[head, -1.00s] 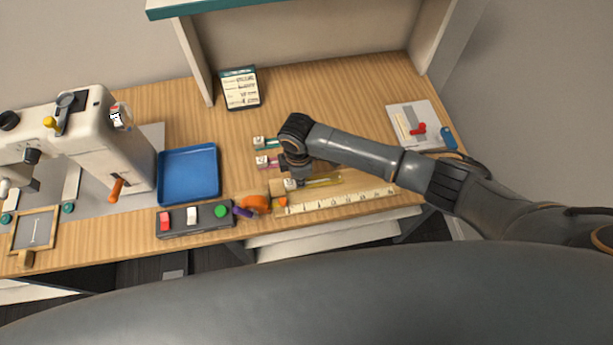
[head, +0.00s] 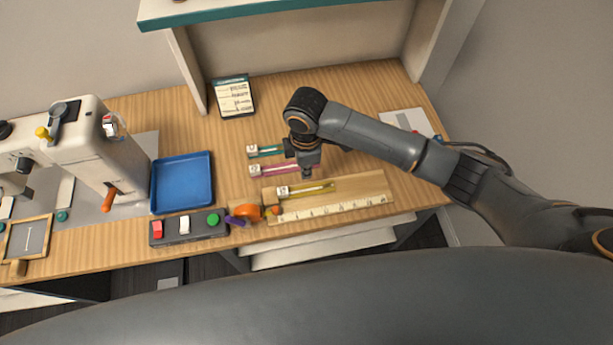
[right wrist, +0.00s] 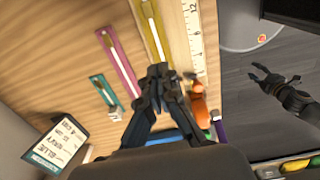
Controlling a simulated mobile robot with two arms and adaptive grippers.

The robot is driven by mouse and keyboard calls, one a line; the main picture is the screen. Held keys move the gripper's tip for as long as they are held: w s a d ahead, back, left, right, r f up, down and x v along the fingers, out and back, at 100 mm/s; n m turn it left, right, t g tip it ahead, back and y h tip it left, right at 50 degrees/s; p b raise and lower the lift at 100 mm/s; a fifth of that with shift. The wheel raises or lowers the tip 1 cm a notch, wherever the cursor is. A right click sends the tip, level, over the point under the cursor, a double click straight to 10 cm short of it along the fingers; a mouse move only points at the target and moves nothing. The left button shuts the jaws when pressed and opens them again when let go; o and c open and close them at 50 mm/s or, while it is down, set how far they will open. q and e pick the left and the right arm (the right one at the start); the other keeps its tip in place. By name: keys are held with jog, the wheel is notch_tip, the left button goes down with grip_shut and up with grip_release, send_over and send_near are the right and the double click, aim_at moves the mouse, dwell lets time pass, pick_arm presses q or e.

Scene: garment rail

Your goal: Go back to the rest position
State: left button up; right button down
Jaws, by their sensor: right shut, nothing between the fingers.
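My right gripper (head: 307,172) hangs over the wooden table, above the strips and near the board, pointing down. Its fingers are together and empty; in the right wrist view the fingertips (right wrist: 158,72) appear near the end of the yellow strip (right wrist: 153,30). My left gripper is out of the head view. A dark gripper, apparently my left one (right wrist: 272,80), shows at the right of the right wrist view, away from the table, with its fingers spread.
A teal strip (head: 268,151) and a pink strip (head: 275,170) lie behind the wooden ruler board (head: 368,186), which carries the yellow strip. Left are an orange item (head: 247,211), a button box (head: 188,229), a blue tray (head: 182,182) and a sewing machine (head: 100,150). A shelf stands behind.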

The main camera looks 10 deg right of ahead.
jog(key=s+a+r+m+t+y, duration=0.1)
jog(key=s+a+m+t+y, duration=0.2)
jog(key=s+m, duration=0.45)
jog(key=s+d+r+m+h, duration=0.1)
jog(key=s+d+m, duration=0.45)
jog(key=d, duration=0.35)
jog(key=s+d+r+m+h, duration=0.1)
jog(key=s+d+m+h, duration=0.1)
jog(key=s+d+m, duration=0.35)
notch_tip(320, 180, down, 27)
jog(key=s+d+n+b, duration=0.1)
jog(key=d+n+b, duration=0.1)
pick_arm(q)
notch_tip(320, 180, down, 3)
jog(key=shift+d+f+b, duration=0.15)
jog(key=shift+b, duration=0.5)
pick_arm(e)
jog(key=s+d+f+g, duration=0.2)
jog(key=s+d+f, duration=0.1)
jog(key=s+f, duration=1.4)
notch_tip(320, 180, down, 2)
jog(key=shift+s+d, duration=0.15)
jog(key=shift+d, duration=0.05)
